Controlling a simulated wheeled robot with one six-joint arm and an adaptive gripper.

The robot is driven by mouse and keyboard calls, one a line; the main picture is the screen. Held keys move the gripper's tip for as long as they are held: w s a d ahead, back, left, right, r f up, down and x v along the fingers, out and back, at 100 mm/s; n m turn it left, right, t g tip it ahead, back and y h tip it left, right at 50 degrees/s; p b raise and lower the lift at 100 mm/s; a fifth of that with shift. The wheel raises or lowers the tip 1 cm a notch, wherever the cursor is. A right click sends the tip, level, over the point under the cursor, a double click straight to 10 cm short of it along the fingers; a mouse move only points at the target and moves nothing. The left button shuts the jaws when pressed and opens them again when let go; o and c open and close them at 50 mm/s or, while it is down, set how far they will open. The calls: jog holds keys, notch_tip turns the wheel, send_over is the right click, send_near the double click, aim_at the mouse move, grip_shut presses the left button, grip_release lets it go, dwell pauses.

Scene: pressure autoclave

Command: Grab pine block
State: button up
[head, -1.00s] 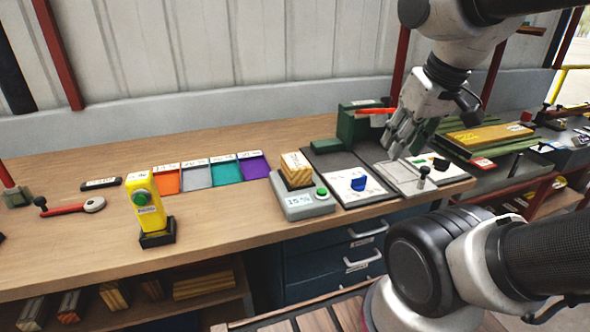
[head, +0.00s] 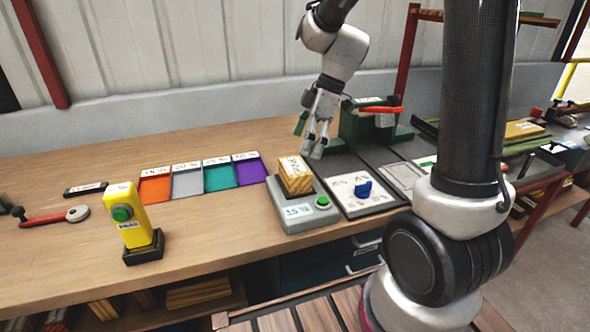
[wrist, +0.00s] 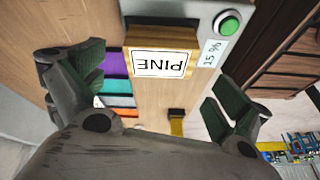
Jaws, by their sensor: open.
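The pine block (head: 296,176) is a striped wooden block with a white PINE label, resting on top of a grey scale-like device (head: 303,213) with a green button and a "15 %" label. In the wrist view the block (wrist: 160,62) shows at top centre, its label upside down, between and beyond my fingers. My gripper (head: 315,148) is open and empty, above and a little behind and right of the block in the head view. In the wrist view my gripper (wrist: 155,95) has its green-padded fingers spread wide, not touching the block.
A yellow device (head: 135,219) with a green button stands at the left front. Coloured trays (head: 218,174) lie behind it. A white panel with a blue knob (head: 363,188) is right of the grey device. A green machine (head: 368,120) stands behind. The bench between the yellow device and grey device is clear.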

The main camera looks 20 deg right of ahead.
aim_at(297, 165)
jog(key=shift+a+n, duration=0.15)
jog(key=shift+n, duration=1.05)
jog(key=shift+a+f, duration=0.1)
jog(key=shift+f, duration=0.2)
jog(key=x, duration=0.7)
jog(key=shift+s+f, duration=0.1)
jog(key=c, duration=0.9)
